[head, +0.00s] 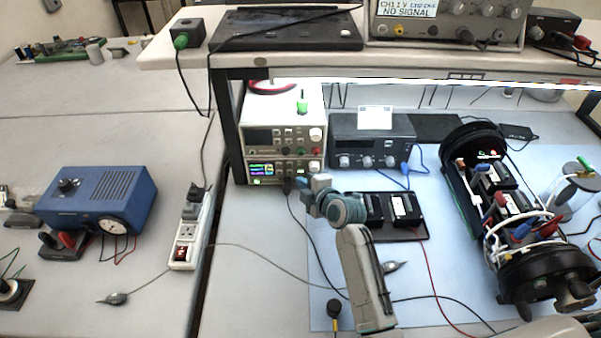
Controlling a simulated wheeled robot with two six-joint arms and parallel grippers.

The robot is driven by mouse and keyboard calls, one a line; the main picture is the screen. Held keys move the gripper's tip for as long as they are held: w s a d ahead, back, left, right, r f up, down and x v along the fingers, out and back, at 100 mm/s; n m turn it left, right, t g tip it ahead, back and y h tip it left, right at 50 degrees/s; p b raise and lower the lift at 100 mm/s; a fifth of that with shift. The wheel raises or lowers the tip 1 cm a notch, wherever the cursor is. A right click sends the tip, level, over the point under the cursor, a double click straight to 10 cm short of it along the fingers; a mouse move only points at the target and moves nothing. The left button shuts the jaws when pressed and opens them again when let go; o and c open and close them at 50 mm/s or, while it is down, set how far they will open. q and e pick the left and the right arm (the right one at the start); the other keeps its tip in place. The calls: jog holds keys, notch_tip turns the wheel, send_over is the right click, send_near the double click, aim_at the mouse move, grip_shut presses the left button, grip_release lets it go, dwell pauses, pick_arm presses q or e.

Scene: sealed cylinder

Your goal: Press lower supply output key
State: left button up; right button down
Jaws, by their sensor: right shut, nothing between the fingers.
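Two bench supplies are stacked under the shelf at its left post. The upper supply (284,130) is cream with a dark display. The lower supply (262,169) has a lit, coloured display, with small keys and a knob to the right of it. My right gripper (298,183) is shut and empty, just in front of the lower right part of the lower supply's face. The gripper hides part of that face, and I cannot tell whether it touches the output key. My left gripper is not in view.
A grey instrument (372,140) stands right of the supplies. Black modules on a tray (404,208) sit beside my right arm. An opened black cylinder (463,180) lies right on the blue mat (455,300). Cables cross the bench. A power strip (187,235) and blue box (100,198) stand left.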

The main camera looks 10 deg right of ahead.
jog(key=shift+w, duration=0.1)
jog(key=shift+w+d, duration=0.1)
jog(key=shift+w, duration=0.25)
jog(key=shift+w+b, duration=0.3)
jog(key=shift+b, duration=0.15)
dwell(0.6)
jog(key=shift+s, duration=0.8)
jog(key=shift+s+a+p, duration=0.2)
jog(key=shift+s, duration=0.6)
jog(key=shift+s+a+p, duration=0.2)
jog(key=shift+s, duration=0.55)
jog(key=shift+s+a+p, duration=0.2)
jog(key=shift+s, duration=0.7)
